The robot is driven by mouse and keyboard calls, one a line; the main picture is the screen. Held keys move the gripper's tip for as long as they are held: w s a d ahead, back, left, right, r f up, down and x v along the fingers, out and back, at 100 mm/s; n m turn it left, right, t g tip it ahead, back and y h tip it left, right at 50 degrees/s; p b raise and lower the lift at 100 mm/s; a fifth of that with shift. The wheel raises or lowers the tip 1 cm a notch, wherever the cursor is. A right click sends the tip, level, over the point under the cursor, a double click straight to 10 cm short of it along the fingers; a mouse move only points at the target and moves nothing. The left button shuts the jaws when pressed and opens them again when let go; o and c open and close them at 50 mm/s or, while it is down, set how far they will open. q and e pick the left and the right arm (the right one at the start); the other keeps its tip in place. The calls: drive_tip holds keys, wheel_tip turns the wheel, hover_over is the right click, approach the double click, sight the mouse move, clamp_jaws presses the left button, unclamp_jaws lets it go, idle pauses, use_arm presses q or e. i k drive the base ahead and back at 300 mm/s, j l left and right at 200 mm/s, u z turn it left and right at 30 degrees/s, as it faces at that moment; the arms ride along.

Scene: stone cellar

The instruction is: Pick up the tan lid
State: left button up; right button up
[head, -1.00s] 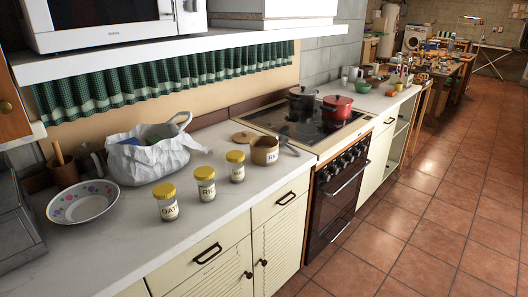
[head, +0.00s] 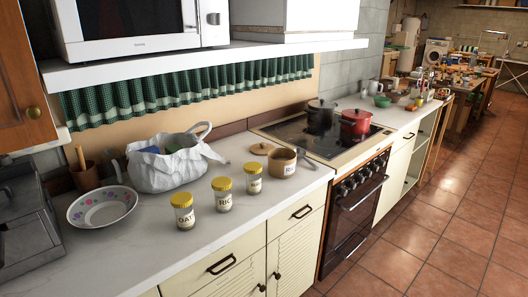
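The tan lid (head: 262,149) lies flat on the white counter (head: 130,245), near the left edge of the stove. It is round with a small knob on top. Just right of it and closer to me stands a tan pot (head: 283,162) with dark lettering on its side, partly overlapping the lid's right edge in the picture. Neither of my grippers is in the head view.
Three yellow-capped jars (head: 222,194) stand in front of the lid. A crumpled white bag (head: 167,163) and a flowered bowl (head: 102,207) are to the left. The stove (head: 300,139) holds a black pot (head: 320,115) and a red pot (head: 355,121). A shelf (head: 270,55) overhangs the counter's back.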

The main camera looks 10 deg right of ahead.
sight(262, 148)
drive_tip(key=i+l+u, duration=0.2)
drive_tip(key=l+u, duration=0.2)
drive_tip(key=l, duration=0.65)
drive_tip(key=i+l+u, duration=0.1)
drive_tip(key=l+u, duration=0.25)
drive_tip(key=l, duration=0.75)
drive_tip(key=k+l+u, duration=0.1)
drive_tip(key=l+u, duration=0.3)
drive_tip(key=l, duration=0.7)
